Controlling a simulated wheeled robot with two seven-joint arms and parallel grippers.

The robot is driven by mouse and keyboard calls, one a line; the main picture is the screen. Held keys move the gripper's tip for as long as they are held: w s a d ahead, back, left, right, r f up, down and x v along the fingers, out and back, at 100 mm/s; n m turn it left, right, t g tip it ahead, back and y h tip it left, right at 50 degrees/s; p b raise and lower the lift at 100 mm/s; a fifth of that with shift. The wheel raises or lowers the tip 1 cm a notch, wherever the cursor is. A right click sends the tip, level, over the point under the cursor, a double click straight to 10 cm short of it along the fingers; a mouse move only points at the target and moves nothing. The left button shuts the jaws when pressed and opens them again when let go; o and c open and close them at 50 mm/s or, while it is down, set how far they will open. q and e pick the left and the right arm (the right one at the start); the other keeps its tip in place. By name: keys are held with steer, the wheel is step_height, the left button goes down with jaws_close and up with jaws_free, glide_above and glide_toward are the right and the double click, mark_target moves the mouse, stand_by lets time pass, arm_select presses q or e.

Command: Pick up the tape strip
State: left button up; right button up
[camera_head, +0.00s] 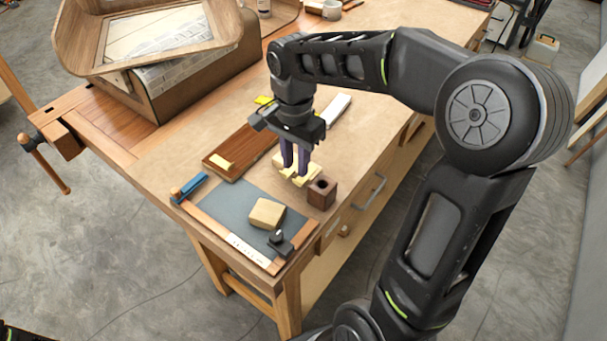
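A small yellow strip (222,162), which looks like tape, lies on the near left end of a long reddish-brown wooden board (240,148). Another small yellow piece (263,100) shows behind my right wrist. My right gripper (297,170) points down over the bench, to the right of the board and the strip on it. Its dark purple fingers are close together. Pale yellow pieces show at and around the fingertips; I cannot tell whether they are held or lie beneath. My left gripper is not in view; only a dark bit of my body shows at the bottom left corner.
A small dark wooden block with a hole (321,192) stands just right of the fingertips. A grey mat (225,205) at the front holds a tan block (267,214) and a black clamp-like tool (281,243). A blue-handled tool (190,187) lies left. A large curved wooden form (165,95) fills the back left.

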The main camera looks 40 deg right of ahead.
mark_target(297, 181)
steer(key=shift+w+d+f+p, duration=0.1)
steer(key=shift+f+p, duration=0.25)
steer(key=shift+f, duration=0.95)
steer(key=shift+w+d+f+p, duration=0.1)
steer(key=shift+f+p, duration=0.2)
steer(key=shift+f, duration=1)
jaws_close()
